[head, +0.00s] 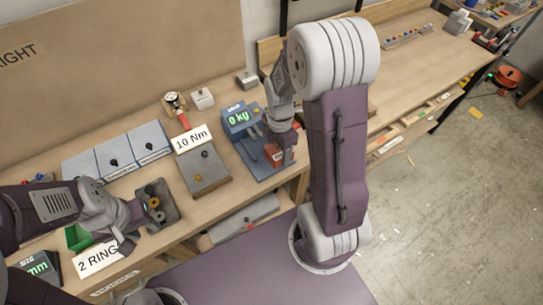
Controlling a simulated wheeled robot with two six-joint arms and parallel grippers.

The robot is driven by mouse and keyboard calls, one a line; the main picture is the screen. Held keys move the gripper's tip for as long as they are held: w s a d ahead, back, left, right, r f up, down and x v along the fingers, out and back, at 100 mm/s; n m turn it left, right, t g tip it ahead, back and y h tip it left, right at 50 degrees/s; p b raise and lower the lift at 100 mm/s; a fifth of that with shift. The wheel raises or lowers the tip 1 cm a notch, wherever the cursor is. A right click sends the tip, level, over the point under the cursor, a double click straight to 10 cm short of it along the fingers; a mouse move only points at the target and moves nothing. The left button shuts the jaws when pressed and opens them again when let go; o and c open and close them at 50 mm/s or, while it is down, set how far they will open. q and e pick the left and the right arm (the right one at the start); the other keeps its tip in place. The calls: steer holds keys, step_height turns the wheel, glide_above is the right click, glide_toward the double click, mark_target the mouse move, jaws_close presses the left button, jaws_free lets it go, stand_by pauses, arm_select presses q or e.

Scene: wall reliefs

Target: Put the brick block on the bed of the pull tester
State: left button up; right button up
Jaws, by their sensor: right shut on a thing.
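The pull tester (236,116) is a blue device with a lit "0 kg" display, on the bench right of the middle. Its blue bed (262,171) extends toward the bench's front edge. The red-brown brick block (275,154) is at the right part of the bed. My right gripper (283,146) is shut on the block from above and partly hides it. I cannot tell whether the block touches the bed. My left gripper (136,214) is at the lower left, beside a dark tray with rings (157,213); its fingers are too small to read.
A grey box (204,172) with a "10 Nm" sign stands left of the tester. Blue-grey boxes (120,152) with black knobs, a dial gauge (174,100) and a "2 RING" sign (98,259) are further left.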

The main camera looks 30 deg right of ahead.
mark_target(272, 157)
steer(key=shift+w+a+f, duration=0.7)
steer(key=shift+w+a, duration=0.05)
steer(key=shift+w, duration=0.25)
steer(key=shift+s+f, duration=0.3)
step_height(272, 157, down, 3)
steer(key=shift+r, duration=0.1)
steer(key=shift+w+f, duration=0.25)
steer(key=shift+f, duration=0.1)
steer(key=shift+s, duration=0.15)
steer(key=shift+f, duration=0.1)
steer(key=o, duration=1.8)
steer(key=shift+s, duration=0.1)
